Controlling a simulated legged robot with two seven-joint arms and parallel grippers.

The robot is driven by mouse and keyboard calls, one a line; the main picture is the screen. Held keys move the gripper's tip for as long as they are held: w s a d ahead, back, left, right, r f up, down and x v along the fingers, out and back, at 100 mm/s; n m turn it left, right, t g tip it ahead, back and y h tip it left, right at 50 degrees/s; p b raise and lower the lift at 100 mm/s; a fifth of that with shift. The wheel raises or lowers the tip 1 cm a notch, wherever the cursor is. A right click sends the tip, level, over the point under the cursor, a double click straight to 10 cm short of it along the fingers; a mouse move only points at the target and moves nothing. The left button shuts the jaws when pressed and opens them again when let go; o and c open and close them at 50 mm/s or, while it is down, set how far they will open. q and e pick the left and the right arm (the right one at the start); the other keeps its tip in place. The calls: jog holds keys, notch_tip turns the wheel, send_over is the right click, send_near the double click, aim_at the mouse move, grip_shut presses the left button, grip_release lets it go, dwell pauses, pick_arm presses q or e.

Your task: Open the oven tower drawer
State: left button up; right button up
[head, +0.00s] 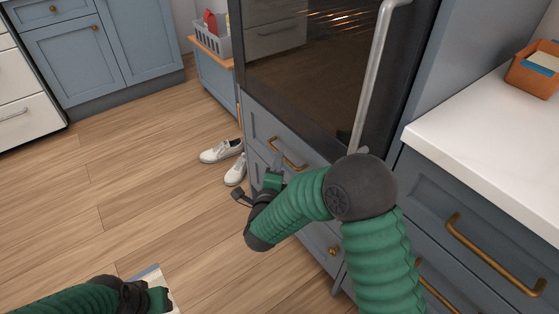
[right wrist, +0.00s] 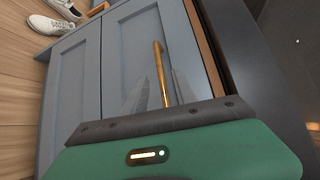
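The oven tower drawer (head: 262,125) is a blue-grey front below the dark oven, with a brass bar handle (head: 287,154). In the right wrist view the brass handle (right wrist: 160,70) lies between the two grey fingers of my right gripper (right wrist: 160,88), with a small gap on each side. A strip of brown wood (right wrist: 205,48) shows along the drawer front's edge; I cannot tell how far the drawer stands out. In the head view my right gripper (head: 276,170) is at the handle, fingertips partly hidden. My left gripper (head: 155,297) is low at the bottom left, its fingers unclear.
White shoes (head: 222,151) lie on the wooden floor left of the tower. A white counter (head: 490,140) with an orange bin (head: 533,72) stands at the right. A low cabinet (head: 215,75) holds a grey basket (head: 212,42). The floor (head: 110,190) at left is mostly clear.

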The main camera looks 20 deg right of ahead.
jog(key=b+x, duration=0.1)
jog(key=x, duration=0.4)
jog(key=shift+f, duration=0.1)
jog(key=shift+w, duration=0.2)
grip_shut()
jog(key=shift+s+f, duration=0.1)
dwell(0.9)
